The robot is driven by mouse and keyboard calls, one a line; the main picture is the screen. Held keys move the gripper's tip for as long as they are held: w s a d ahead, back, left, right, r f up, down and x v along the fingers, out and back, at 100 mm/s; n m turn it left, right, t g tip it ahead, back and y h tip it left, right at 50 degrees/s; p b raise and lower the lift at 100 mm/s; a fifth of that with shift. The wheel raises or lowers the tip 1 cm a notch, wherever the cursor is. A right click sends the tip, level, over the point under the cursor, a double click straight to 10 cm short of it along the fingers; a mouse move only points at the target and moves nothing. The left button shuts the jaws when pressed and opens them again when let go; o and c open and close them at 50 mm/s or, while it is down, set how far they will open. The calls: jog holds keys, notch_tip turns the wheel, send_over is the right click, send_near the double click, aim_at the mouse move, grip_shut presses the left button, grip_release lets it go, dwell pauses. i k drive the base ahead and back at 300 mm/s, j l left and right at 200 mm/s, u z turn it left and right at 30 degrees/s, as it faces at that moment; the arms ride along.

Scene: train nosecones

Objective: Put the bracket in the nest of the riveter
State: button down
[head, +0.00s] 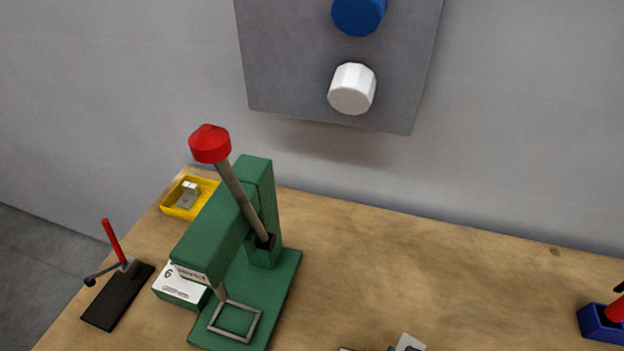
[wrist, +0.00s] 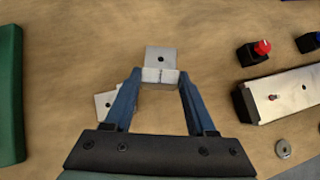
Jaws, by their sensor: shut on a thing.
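The green riveter (head: 262,215) stands on the bench at the left of the head view, its red-knobbed lever raised at a slant. Its nest (head: 256,325), a small square grey frame, lies empty on the green base below the ram. My gripper (wrist: 160,76) is shut on the bracket (wrist: 159,57), an L-shaped grey metal piece with a hole, held between the blue fingertips. In the head view only a grey metal piece (head: 409,342) shows at the bottom edge, right of the riveter; I cannot tell whether it is the held bracket.
A second holed metal piece (wrist: 103,105) lies partly behind my left finger. A yellow tray (head: 172,211) holds a metal part (head: 189,194). A black stand with a red handle (head: 112,243) is left of the riveter. A blue block (head: 597,324) is far right.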

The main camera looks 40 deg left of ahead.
aim_at(236, 322)
jog(key=k+j+z, duration=0.35)
jog(key=k+j, duration=0.2)
jog(key=k+j+z, duration=0.35)
jog(key=k, duration=0.25)
jog(key=j+z, duration=0.15)
jog(key=j, duration=0.25)
jog(key=k+j+z, duration=0.2)
jog(key=j, duration=0.2)
jog(key=k+j+z, duration=0.15)
jog(key=j, duration=0.25)
jog(key=j+z, duration=0.2)
jog(key=j, duration=0.15)
jog(key=k+j+z, duration=0.15)
jog(key=j+z, duration=0.1)
jog(key=j, duration=1.05)
jog(key=i, duration=0.05)
